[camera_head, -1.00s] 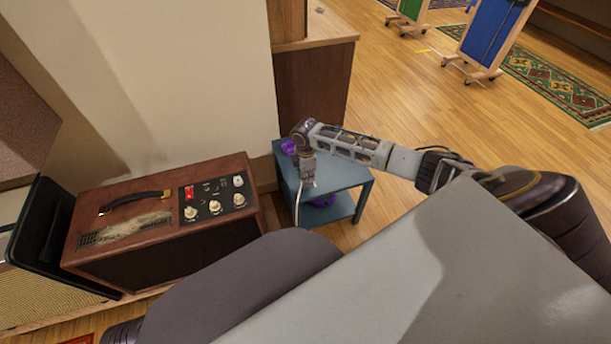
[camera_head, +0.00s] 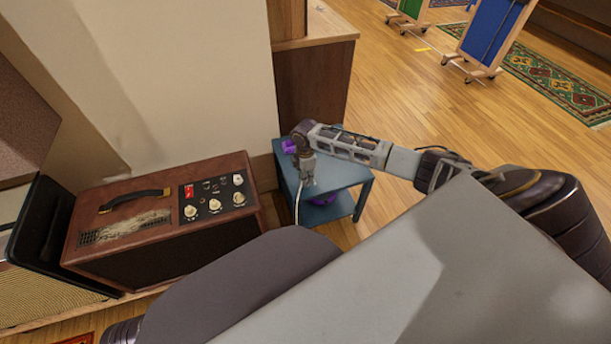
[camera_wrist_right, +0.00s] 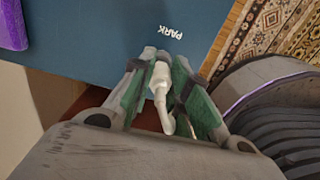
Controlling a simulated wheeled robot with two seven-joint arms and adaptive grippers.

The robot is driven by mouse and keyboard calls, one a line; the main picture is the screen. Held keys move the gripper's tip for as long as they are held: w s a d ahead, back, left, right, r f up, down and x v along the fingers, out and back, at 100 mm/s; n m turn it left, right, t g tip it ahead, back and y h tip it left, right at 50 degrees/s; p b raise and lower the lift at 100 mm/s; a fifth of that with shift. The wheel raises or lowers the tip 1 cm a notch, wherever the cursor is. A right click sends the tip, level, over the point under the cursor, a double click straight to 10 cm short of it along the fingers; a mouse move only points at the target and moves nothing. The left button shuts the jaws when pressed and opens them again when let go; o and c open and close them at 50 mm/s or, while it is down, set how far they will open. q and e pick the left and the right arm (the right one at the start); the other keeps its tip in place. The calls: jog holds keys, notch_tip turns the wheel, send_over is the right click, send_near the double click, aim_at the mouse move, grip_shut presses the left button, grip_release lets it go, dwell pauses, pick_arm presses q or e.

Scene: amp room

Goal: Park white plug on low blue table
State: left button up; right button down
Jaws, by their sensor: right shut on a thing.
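The low blue table (camera_head: 347,174) stands beside the brown amp, with a lower shelf under its top. In the right wrist view its dark blue top (camera_wrist_right: 95,45) bears the white word PARK. My right gripper (camera_head: 307,181) is over the table top, pointing down. In the right wrist view my right gripper (camera_wrist_right: 161,80) is shut on the white plug (camera_wrist_right: 160,78), between green finger pads. The plug's white cord (camera_head: 297,210) hangs down past the table's near left edge. I cannot tell whether the plug touches the top. My left gripper is not in view.
The brown amp (camera_head: 165,215) stands close on the left. A wooden cabinet (camera_head: 315,90) is behind. Open floor lies right.

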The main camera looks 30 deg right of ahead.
jog(key=shift+f, duration=0.2)
dwell(0.6)
jog(key=c, duration=1.3)
grip_release()
jog(key=shift+r, duration=6)
